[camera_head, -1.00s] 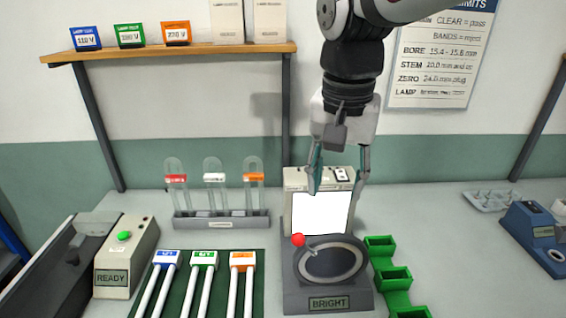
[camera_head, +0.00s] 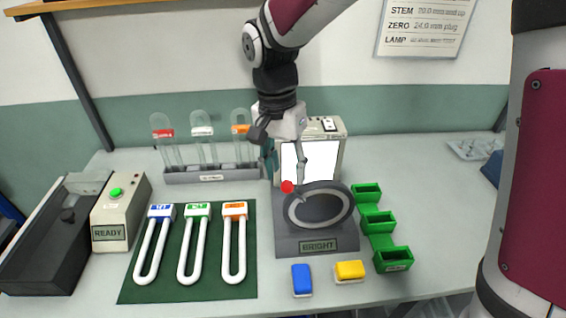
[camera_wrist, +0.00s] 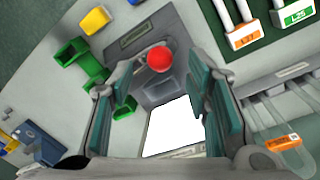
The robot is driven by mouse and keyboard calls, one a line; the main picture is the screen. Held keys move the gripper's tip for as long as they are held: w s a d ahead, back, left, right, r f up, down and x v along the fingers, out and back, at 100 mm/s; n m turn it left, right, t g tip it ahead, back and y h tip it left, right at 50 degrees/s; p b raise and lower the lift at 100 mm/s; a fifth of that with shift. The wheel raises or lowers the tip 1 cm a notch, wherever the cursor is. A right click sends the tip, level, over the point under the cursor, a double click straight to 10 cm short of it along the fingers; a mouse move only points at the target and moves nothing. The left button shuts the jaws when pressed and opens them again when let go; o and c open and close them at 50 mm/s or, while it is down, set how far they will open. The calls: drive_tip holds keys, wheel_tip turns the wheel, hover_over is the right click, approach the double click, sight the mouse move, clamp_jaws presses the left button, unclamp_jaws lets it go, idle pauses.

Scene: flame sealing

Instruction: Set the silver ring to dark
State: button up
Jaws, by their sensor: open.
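The silver ring (camera_head: 291,213) lies on a dark grey dial base in the head view. A red ball knob (camera_head: 287,187) stands at the ring's upper left edge. The base's front label (camera_head: 318,246) reads BRIGHT. My gripper (camera_head: 286,174) is open over the knob, one finger on each side of it in the picture. In the wrist view, the red knob (camera_wrist: 159,59) shows between the spread fingers of my gripper (camera_wrist: 162,78), near their tips. I cannot tell whether a finger touches it. The ring is hardly visible there.
A lit white panel (camera_head: 310,162) stands just behind the dial. A tube rack (camera_head: 212,174) is at the left. Green bins (camera_head: 378,222) stand close at the right. Blue (camera_head: 302,279) and yellow (camera_head: 349,270) blocks lie in front. White U-shaped tubes (camera_head: 193,250) lie on a green mat.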

sight(287, 181)
drive_tip(key=shift+s+d+f, duration=0.1)
drive_tip(key=shift+d+f, duration=0.05)
drive_tip(key=shift+f, duration=1.15)
drive_tip(key=shift+s+d+f, duration=0.1)
drive_tip(key=shift+f, duration=1.2)
